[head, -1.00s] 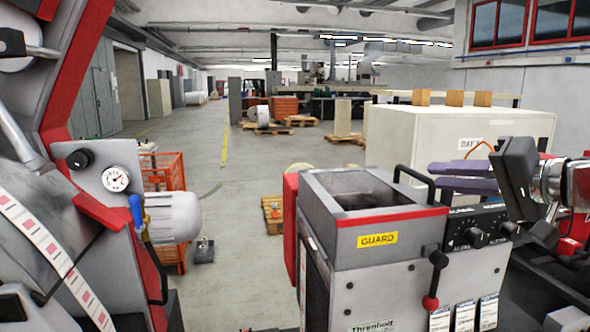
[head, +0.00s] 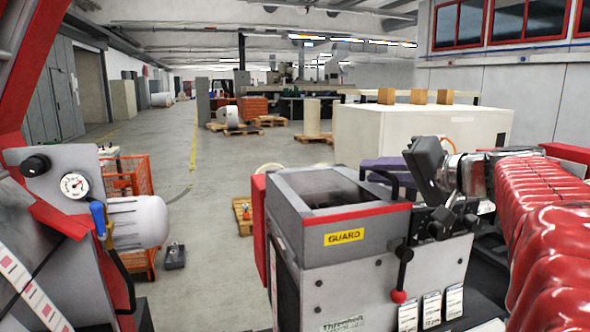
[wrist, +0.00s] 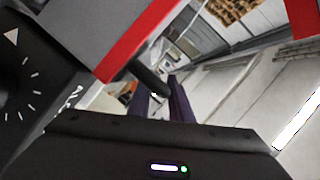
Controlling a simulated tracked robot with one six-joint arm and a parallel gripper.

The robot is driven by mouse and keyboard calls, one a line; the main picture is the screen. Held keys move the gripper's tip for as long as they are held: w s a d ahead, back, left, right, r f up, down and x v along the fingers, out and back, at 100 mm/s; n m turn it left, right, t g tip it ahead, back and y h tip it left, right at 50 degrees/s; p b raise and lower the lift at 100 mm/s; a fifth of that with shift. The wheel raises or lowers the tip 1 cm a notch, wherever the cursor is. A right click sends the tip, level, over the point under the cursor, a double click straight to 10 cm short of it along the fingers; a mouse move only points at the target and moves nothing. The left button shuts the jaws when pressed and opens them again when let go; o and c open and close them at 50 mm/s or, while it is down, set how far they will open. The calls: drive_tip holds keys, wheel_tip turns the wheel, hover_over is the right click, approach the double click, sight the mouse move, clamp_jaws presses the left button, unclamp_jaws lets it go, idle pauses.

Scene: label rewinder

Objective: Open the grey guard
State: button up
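The grey guard (head: 315,226) is a box-like cover with a red front edge and a yellow GUARD label, on top of the grey machine. It looks down. Its black bar handle (head: 396,184) stands at its right side; in the wrist view the handle (wrist: 147,78) runs from beside the red edge towards my fingers. My gripper (head: 384,166) reaches in from the right, its purple fingers at the handle and partly hidden behind it. In the wrist view my gripper (wrist: 162,104) shows two fingers apart, with the handle's end at the gap. I cannot tell whether they touch it.
A lever with a red knob (head: 399,296) hangs on the machine's front, with tags (head: 432,308) beside it. A pressure gauge (head: 74,185) and a white motor (head: 139,222) are on the machine at left. A large pale cabinet (head: 420,136) stands behind.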

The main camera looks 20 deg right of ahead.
drive_tip(key=shift+c, duration=0.4)
clamp_jaws()
